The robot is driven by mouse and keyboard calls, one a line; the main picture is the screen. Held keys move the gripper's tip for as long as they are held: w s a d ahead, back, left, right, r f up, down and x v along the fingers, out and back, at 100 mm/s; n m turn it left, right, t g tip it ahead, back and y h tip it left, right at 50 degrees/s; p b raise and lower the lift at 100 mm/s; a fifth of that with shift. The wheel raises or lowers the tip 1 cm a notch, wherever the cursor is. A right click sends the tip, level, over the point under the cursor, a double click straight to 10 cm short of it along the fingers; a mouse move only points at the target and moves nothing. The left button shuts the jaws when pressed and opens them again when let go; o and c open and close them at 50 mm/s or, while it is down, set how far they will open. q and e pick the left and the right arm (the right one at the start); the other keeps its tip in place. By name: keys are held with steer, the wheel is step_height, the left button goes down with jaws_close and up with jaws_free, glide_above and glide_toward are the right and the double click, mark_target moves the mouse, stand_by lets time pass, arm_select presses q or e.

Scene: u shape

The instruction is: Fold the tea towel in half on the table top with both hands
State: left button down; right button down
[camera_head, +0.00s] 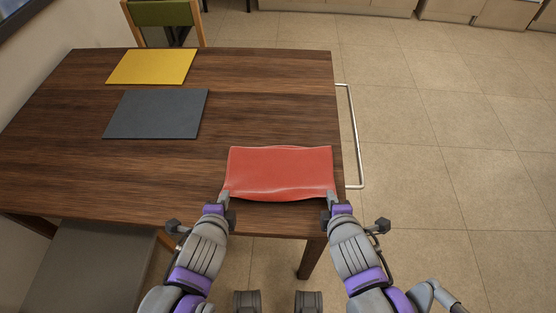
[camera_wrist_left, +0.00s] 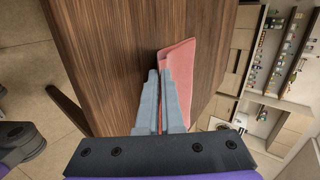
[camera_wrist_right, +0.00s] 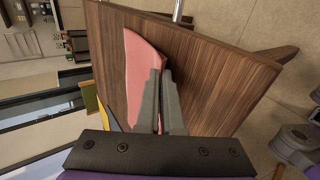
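The red tea towel (camera_head: 280,170) lies near the front right corner of the wooden table top (camera_head: 200,165). Its near edge bulges in a loose wave between my two hands. My left gripper (camera_head: 224,197) is at the towel's near left corner, its fingers closed together on the edge; the left wrist view shows the towel (camera_wrist_left: 179,70) between and beside the fingers. My right gripper (camera_head: 332,196) is at the near right corner, likewise closed on the edge; the right wrist view shows the towel (camera_wrist_right: 141,75) beside its fingers. The fingertips hide the pinched corners.
A grey-blue mat (camera_head: 155,114) and a yellow mat (camera_head: 152,66) lie further back on the left of the table. A grey chair (camera_head: 90,265) stands at the front left and a green chair (camera_head: 160,14) at the back. A metal rail (camera_head: 352,135) is beside the right edge.

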arm_select(q)
steer(key=shift+s+f, duration=0.15)
steer(key=shift+f, duration=0.05)
arm_select(e)
steer(key=shift+s+f, duration=0.15)
steer(key=shift+f, duration=0.05)
arm_select(q)
steer(key=c, duration=0.7)
jaws_free()
arm_select(e)
steer(key=c, duration=0.7)
jaws_free()
arm_select(q)
steer(key=shift+r, duration=0.1)
arm_select(e)
steer(key=shift+r, duration=0.1)
